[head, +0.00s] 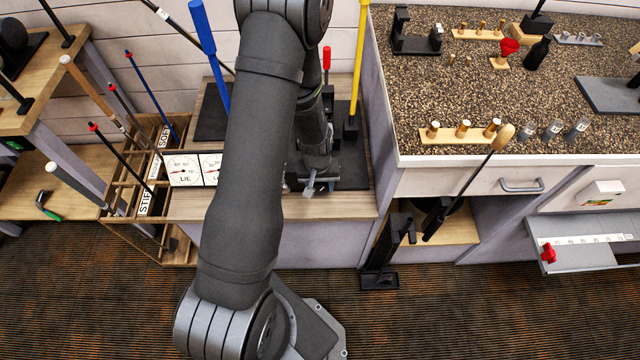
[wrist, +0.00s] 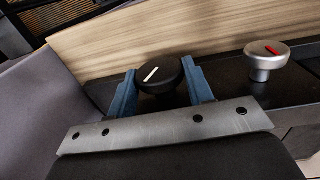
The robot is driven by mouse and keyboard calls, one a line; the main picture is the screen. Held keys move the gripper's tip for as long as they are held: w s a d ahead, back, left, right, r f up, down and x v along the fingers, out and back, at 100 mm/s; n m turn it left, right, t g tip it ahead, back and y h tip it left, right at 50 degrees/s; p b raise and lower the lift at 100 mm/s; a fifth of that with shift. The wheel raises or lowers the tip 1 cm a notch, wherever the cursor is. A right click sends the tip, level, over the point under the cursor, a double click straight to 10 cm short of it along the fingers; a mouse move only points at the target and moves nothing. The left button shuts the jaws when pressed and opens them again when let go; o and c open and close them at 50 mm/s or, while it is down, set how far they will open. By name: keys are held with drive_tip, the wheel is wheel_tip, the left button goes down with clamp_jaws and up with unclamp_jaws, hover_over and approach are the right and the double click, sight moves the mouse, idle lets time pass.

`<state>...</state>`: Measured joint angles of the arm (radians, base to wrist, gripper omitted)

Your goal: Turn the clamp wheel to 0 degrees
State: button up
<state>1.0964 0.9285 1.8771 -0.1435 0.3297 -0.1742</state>
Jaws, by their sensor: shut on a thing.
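A round black wheel (wrist: 161,75) with a white line on its top shows in the middle of the wrist view. The line slants up to the right in that picture. My gripper (wrist: 160,80) has one blue finger on each side of the black wheel and is shut on it. A silver knob (wrist: 267,57) with a red line stands apart to the right. In the head view my gripper (head: 312,183) is low over the front of the bench, partly behind my arm. The wheel cannot be made out in that view.
Two dials marked LIE (head: 184,170) stand left of my arm on the wooden bench (head: 335,206). A blue shaft (head: 210,50) and a yellow shaft (head: 359,60) rise nearby. A rack of clubs (head: 130,200) is left; a speckled counter (head: 470,90) is right.

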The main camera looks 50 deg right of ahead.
drive_tip(key=shift+a+g+h, duration=0.2)
drive_tip(key=shift+g+h, duration=0.6)
drive_tip(key=shift+g, duration=0.1)
drive_tip(key=o, duration=1)
drive_tip(key=shift+c, duration=0.2)
drive_tip(key=shift+w, duration=0.1)
drive_tip(key=shift+r, duration=0.1)
drive_tip(key=shift+w+r, duration=0.1)
drive_tip(key=shift+r, duration=0.15)
drive_tip(key=v, duration=1.6)
drive_tip(key=shift+a+r, duration=0.15)
drive_tip(key=shift+r, duration=0.15)
